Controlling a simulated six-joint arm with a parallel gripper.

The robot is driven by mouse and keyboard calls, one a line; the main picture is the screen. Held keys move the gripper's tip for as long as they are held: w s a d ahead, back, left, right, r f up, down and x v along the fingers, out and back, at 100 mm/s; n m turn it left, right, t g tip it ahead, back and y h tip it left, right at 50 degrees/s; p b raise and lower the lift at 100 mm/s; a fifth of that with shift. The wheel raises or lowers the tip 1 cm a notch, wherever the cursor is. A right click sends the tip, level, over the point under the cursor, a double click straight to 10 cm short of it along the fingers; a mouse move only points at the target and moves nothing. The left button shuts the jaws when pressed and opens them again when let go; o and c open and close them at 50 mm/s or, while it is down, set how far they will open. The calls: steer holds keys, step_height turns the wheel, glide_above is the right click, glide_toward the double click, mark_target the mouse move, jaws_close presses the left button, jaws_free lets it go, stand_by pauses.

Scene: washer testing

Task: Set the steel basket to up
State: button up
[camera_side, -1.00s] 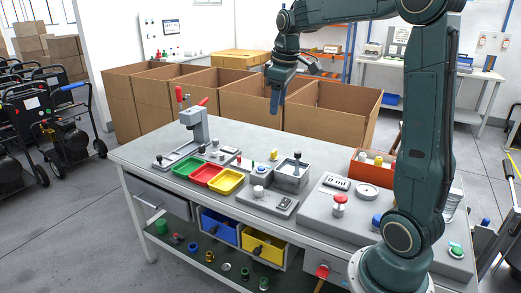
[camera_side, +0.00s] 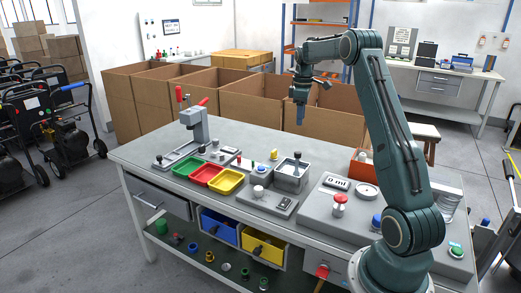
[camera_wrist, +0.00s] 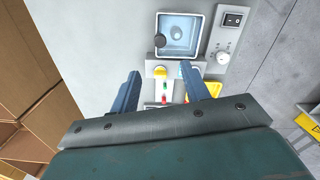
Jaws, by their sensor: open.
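The steel basket (camera_wrist: 180,33) seems to be the square metal part inside the grey tank, seen from above at the top of the wrist view; its height is hard to tell. In the side view the open-topped grey tank (camera_side: 291,182) stands on the table, with a dark knob (camera_side: 297,155) above its rim. The knob also shows at the tank's left in the wrist view (camera_wrist: 159,40). My gripper (camera_side: 300,120) hangs in the air above and behind the tank, pointing down. Its two fingers are apart and empty in the wrist view (camera_wrist: 160,84).
Green, red and yellow trays (camera_side: 208,174) sit left of the tank. A press with a red lever (camera_side: 195,130) stands farther left. A panel with a switch (camera_wrist: 232,20) is beside the tank. Cardboard boxes (camera_side: 250,105) stand behind the table.

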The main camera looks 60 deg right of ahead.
mark_target(298, 152)
steer(key=shift+f, duration=0.15)
step_height(298, 152, down, 14)
steer(key=shift+r, duration=0.2)
stand_by(0.6)
steer(key=shift+r, duration=0.1)
jaws_close()
